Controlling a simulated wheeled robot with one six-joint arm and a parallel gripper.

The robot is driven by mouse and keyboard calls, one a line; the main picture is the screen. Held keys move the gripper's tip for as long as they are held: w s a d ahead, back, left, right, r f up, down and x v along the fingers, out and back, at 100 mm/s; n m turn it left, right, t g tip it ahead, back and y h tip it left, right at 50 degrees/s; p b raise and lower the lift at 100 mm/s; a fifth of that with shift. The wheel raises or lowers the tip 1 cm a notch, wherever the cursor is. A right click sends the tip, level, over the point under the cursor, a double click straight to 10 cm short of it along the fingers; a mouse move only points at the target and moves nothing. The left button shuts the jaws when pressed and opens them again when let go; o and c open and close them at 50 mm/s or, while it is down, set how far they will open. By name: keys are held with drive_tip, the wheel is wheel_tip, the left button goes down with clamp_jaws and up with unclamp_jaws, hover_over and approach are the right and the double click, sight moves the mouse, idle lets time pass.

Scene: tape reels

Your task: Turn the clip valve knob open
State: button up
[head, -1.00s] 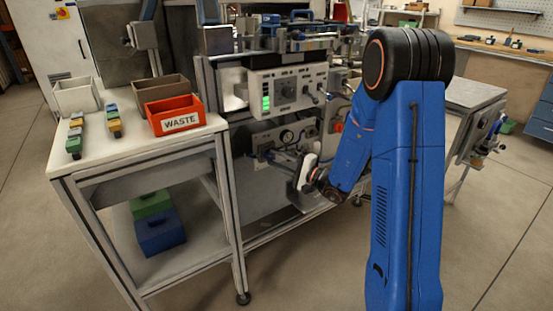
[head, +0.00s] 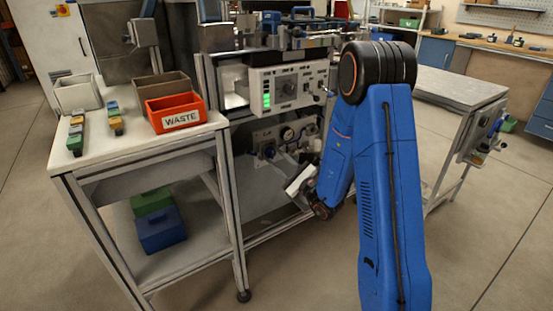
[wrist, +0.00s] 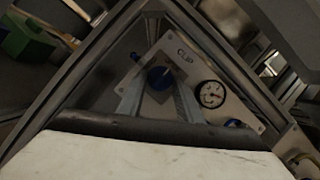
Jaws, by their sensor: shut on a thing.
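The clip valve knob (wrist: 160,78) is blue and sits on a pale panel (wrist: 186,66) marked with lettering that looks like "CLIP". In the wrist view my gripper (wrist: 157,84) has one finger on each side of the knob and is shut on it. In the head view my gripper (head: 279,162) reaches into the lower bay of the machine, at the valve panel (head: 300,128). There the fingers are small and the knob is hard to make out. The wrist is tilted. A pale line shows on the knob face, but I cannot tell the valve's state.
A round gauge (wrist: 212,94) and another blue knob (wrist: 236,124) sit right of the held knob. Frame bars (wrist: 236,60) close in on both sides. A table (head: 110,152) with a red WASTE bin (head: 176,112) stands left.

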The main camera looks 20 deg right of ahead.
drive_tip(key=shift+m, duration=0.3)
drive_tip(key=o, duration=1)
drive_tip(key=shift+o, duration=0.2)
